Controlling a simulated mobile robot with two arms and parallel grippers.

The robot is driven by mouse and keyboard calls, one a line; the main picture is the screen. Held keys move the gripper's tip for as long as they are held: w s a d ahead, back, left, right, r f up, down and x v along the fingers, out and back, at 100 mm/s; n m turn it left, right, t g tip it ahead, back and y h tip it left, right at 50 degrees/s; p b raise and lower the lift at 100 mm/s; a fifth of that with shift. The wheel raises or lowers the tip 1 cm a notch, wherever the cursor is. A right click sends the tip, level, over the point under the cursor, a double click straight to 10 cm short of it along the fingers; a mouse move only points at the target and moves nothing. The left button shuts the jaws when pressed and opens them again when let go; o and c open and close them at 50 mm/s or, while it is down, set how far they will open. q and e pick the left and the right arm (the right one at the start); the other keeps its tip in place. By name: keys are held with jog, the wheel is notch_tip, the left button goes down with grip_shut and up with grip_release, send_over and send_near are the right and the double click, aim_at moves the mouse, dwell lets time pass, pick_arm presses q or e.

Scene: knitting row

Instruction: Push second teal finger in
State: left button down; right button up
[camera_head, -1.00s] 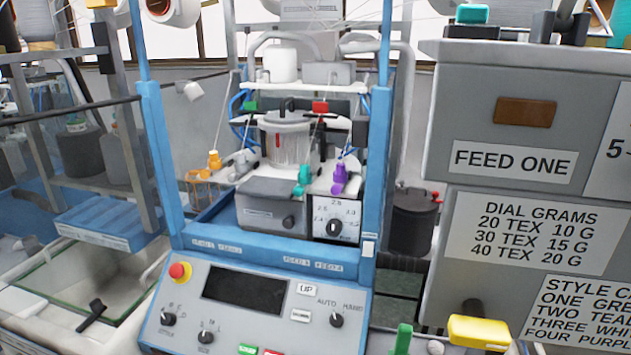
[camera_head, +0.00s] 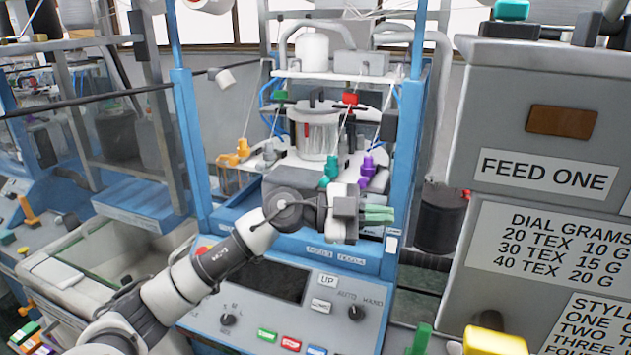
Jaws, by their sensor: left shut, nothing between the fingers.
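The teal finger (camera_head: 331,167) stands on the knitting machine's head, just left of the purple finger (camera_head: 367,165). Its lower part is partly hidden behind my left wrist, so I cannot tell how far in it is. I see only one upright teal finger clearly. My left gripper (camera_head: 379,213) reaches in from the lower left and points right, in front of the machine head. Its pale green fingertips are shut and empty. In the picture they are below and right of the teal finger, and no contact shows. My right gripper is not in view.
Blue posts (camera_head: 191,140) frame the machine on both sides. The control panel (camera_head: 265,282) with colored buttons lies below my arm. An orange finger (camera_head: 242,148) stands left on the head. A grey cabinet (camera_head: 455,270) with labels fills the right side.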

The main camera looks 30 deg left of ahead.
aim_at(332, 172)
pick_arm(q)
jog(key=s+a+r+n+g+y, duration=0.1)
jog(key=s+a+r+n+y, duration=0.15)
jog(key=a+y, duration=0.55)
jog(key=s+a+r+n+g+y, duration=0.1)
jog(key=a+r+n+y, duration=0.3)
jog(key=a, duration=0.8)
jog(key=w+d+f+p, duration=0.2)
jog(key=w+f+p, duration=0.4)
jog(key=w, duration=0.3)
jog(key=shift+w+f, duration=0.35)
jog(key=shift+f, duration=0.55)
jog(key=shift+d+m, duration=0.1)
jog(key=shift+m, duration=0.15)
jog(key=shift+r, duration=0.1)
